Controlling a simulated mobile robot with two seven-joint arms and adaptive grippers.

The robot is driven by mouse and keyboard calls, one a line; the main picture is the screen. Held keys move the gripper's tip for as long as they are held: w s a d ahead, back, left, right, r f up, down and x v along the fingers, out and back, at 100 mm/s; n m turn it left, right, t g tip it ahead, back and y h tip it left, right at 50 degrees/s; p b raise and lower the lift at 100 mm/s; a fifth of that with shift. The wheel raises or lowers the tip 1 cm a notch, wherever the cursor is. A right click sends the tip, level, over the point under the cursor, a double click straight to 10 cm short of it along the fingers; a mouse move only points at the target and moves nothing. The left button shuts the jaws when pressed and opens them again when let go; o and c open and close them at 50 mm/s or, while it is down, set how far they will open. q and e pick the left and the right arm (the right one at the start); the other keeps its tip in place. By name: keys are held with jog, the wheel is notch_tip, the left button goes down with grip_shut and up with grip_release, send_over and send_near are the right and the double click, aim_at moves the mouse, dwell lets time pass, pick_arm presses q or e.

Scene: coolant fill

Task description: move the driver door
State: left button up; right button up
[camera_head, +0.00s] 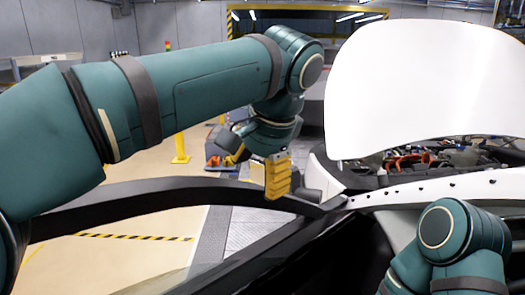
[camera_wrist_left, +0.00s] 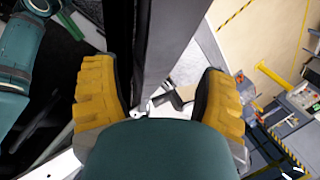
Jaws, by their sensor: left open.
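The driver door (camera_head: 120,197) stands open in the head view, with its dark curved window frame running from the left toward the car body. My left gripper (camera_head: 258,178) is at the frame's right part, near the front of the car, with one yellow finger in front of the frame. In the left wrist view, the dark door frame (camera_wrist_left: 168,45) passes between the two widely spread yellow fingers of my left gripper (camera_wrist_left: 158,88), with gaps visible. Whether either finger touches it, I cannot tell. My right arm shows at the lower right; its gripper is out of view.
The white hood (camera_head: 425,90) is raised over an engine bay (camera_head: 420,160) at the right. A yellow post (camera_head: 181,148) stands on the floor beyond the door. The beige floor (camera_head: 150,255) at the left is clear, with black-and-yellow tape.

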pick_arm(q)
jog(key=shift+v, duration=2.7)
